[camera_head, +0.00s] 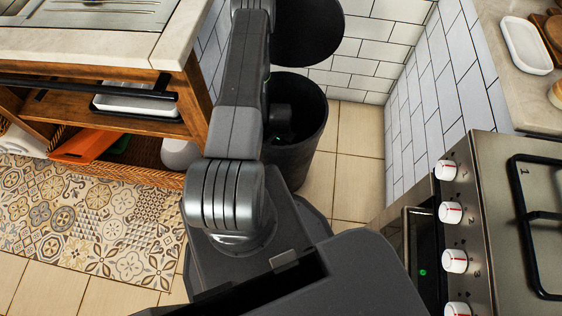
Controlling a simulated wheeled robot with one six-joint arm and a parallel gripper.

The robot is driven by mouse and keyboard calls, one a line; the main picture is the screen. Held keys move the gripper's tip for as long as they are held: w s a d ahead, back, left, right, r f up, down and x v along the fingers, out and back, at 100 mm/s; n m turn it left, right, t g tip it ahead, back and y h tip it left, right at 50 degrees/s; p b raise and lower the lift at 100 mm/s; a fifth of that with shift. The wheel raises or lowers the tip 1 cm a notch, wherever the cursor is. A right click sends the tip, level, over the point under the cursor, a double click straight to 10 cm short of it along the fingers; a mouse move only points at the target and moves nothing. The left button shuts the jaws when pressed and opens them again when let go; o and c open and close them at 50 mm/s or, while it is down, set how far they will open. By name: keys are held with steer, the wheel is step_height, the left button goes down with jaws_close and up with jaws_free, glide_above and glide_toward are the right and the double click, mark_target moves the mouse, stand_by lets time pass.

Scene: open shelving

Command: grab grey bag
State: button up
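A dark round bin (305,148) stands on the tiled floor against the tiled wall, with its round lid (308,30) raised behind it. My arm stretches away from me over the bin's left side. A dark end part of my gripper (280,122), with a small green light, shows inside the bin's mouth. Its fingertips are hidden, so I cannot see whether they are open or shut. I cannot make out a grey bag; the bin's inside is dark and partly covered by my arm.
A wooden open shelf unit (195,85) with a pale top stands at the left, close to my arm. A stove (485,190) with white knobs and a counter (530,90) line the right. Bare floor (355,160) lies right of the bin; a patterned mat (90,220) lies left.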

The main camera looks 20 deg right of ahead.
jaws_close()
stand_by(1.3)
